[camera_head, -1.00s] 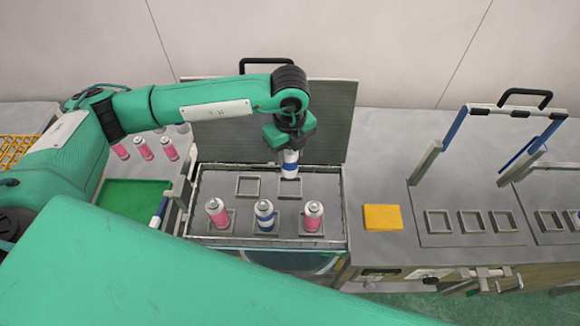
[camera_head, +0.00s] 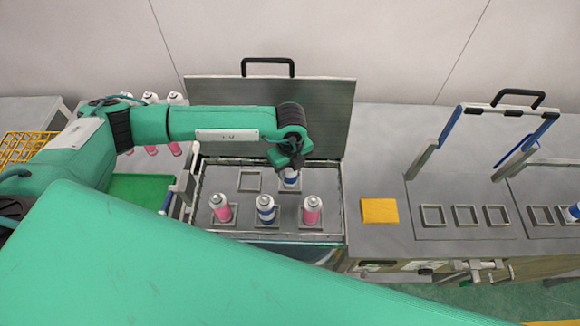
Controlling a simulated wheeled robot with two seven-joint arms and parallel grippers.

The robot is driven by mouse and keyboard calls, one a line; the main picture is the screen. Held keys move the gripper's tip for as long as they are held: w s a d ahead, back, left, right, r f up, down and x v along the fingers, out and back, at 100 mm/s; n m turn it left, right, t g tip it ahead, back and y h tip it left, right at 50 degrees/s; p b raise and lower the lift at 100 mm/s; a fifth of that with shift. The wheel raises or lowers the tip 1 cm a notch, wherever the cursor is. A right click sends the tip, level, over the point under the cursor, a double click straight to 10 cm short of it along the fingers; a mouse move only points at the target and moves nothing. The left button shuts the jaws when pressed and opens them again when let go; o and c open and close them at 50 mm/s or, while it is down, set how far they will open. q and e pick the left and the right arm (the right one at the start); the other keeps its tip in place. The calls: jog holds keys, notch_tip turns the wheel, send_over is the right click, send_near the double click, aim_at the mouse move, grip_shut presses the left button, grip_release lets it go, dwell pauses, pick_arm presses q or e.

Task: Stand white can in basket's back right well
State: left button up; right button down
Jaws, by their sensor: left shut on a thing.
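The white can (camera_head: 290,178), with a blue band, is upright under my left gripper (camera_head: 288,164), which is shut on its top. It is at the back right well of the basket (camera_head: 239,236); I cannot tell whether its base rests on the floor of that well. The back left well (camera_head: 249,181) is empty. The front row holds a pink can (camera_head: 221,208) at left, a blue and white can (camera_head: 266,208) in the middle and a pink can (camera_head: 311,210) at right. My right gripper is not in view.
The basket's raised grey lid (camera_head: 325,115) stands behind it. A yellow block (camera_head: 380,211) lies on the bench to the right, before empty square holders (camera_head: 466,216). A green tray (camera_head: 138,191) and several cans are at left, partly behind my arm.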

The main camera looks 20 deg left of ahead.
pick_arm(q)
jog(key=o, duration=1)
jog(key=shift+f, duration=0.1)
jog(key=shift+o, duration=0.3)
notch_tip(320, 180, up, 11)
jog(key=b, duration=0.5)
jog(key=shift+r, duration=0.7)
jog(key=shift+f, duration=0.1)
